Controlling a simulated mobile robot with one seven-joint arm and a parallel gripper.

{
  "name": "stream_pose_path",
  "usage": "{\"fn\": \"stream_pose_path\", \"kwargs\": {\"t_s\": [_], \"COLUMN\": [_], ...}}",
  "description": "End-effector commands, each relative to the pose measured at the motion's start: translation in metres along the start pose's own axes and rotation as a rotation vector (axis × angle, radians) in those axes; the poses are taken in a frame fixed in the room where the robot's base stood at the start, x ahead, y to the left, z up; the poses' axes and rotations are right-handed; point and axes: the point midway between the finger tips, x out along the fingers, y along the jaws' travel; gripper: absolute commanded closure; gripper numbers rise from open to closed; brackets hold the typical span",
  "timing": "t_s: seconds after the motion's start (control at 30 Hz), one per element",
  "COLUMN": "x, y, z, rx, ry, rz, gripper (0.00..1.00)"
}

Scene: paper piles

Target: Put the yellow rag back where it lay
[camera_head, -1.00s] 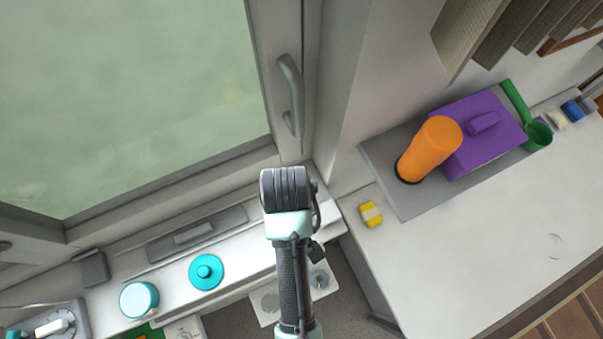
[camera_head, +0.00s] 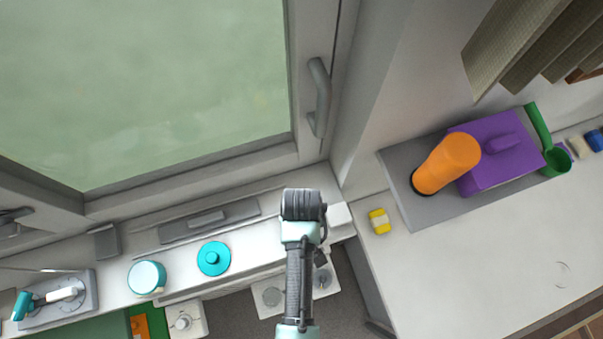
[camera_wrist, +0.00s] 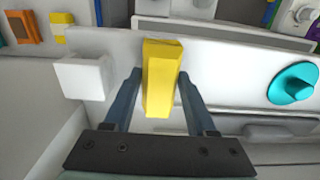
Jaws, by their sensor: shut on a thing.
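In the wrist view my gripper (camera_wrist: 158,88) is shut on a yellow block-shaped piece, the yellow rag (camera_wrist: 161,62). The rag stands lengthwise between the two fingers and sticks out beyond their tips. Behind it is the white sill (camera_wrist: 225,62); I cannot tell whether the rag touches it. In the head view my arm (camera_head: 300,250) reaches up over the white sill (camera_head: 180,280), and its own links hide the fingers and the rag.
A white block (camera_wrist: 85,77) is beside the gripper in the wrist view. A teal lid (camera_head: 213,258) and teal jar (camera_head: 146,277) stand on the sill. A yellow-and-white piece (camera_head: 379,221) lies by the grey mat (camera_head: 440,208). The window handle (camera_head: 318,97) juts out above my arm.

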Motion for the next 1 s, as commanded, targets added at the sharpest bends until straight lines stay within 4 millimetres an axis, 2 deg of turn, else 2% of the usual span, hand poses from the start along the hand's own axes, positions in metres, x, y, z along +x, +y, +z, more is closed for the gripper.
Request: {"fn": "stream_pose_path", "kwargs": {"t_s": [0.03, 0.07, 0.2, 0.47, 0.67, 0.77, 1.0], "x": [0.002, 0.002, 0.001, 0.001, -0.01, -0.025, -0.073], "y": [0.0, 0.0, 0.0, 0.0, 0.0, 0.0, 0.001], "z": [0.0, 0.0, 0.0, 0.0, -0.001, -0.001, -0.002], "rx": [0.0, 0.0, 0.0, 0.0, 0.0, -0.001, 0.0], "ry": [0.0, 0.0, 0.0, 0.0, 0.003, 0.004, 0.006], "rz": [0.0, 0.0, 0.0, 0.0, 0.001, 0.002, 0.002], "gripper": [0.88, 0.4, 0.15, 0.13, 0.13, 0.13, 0.13]}}
